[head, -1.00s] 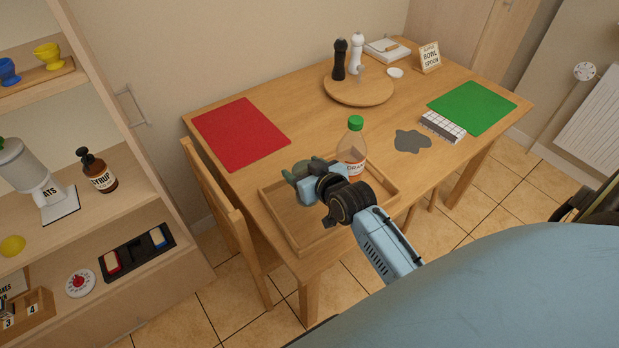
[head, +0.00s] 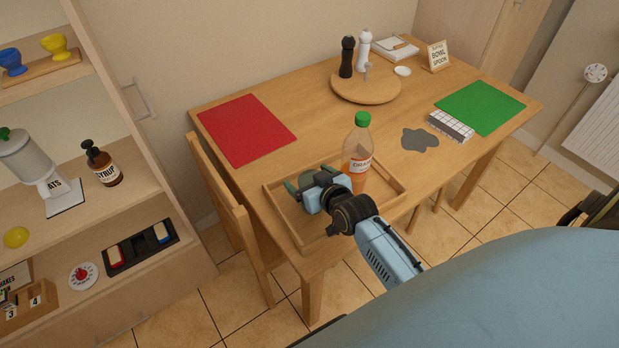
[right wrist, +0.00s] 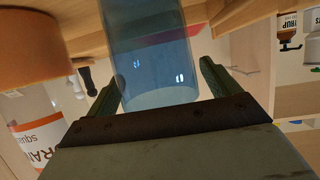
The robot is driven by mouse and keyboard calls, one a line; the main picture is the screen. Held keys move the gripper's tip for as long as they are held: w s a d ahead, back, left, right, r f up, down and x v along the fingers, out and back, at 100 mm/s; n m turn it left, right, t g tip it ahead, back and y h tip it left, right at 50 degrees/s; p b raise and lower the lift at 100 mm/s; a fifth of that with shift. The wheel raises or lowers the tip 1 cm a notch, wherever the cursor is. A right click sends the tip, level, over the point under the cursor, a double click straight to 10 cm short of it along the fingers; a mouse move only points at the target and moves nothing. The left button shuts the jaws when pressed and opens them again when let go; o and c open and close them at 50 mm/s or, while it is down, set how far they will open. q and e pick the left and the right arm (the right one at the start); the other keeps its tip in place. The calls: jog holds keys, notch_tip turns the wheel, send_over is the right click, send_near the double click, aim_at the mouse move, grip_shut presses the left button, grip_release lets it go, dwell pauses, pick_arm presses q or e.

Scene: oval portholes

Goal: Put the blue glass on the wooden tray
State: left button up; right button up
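The blue glass (right wrist: 155,60), see-through, stands between the fingers of my right gripper (right wrist: 160,80) in the right wrist view; its far end is cut off at the picture's top. A narrow gap shows between the glass and the right-hand finger, so the gripper looks open around it. In the head view my right gripper (head: 308,183) is low over the left part of the wooden tray (head: 289,232), and largely hides the glass. My left gripper is not in view.
An orange juice bottle (head: 357,148) with a green cap stands at the tray's back, close right of the gripper; it also shows in the right wrist view (right wrist: 40,130). A red mat (head: 245,130) lies behind left. A grey patch (head: 420,139) lies to the right.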

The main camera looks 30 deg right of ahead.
jog(key=shift+s+r, duration=0.15)
jog(key=shift+r, duration=0.05)
jog(key=p+v, duration=0.2)
jog(key=v, duration=0.9)
jog(key=shift+s+r, duration=0.2)
jog(key=shift+s, duration=0.05)
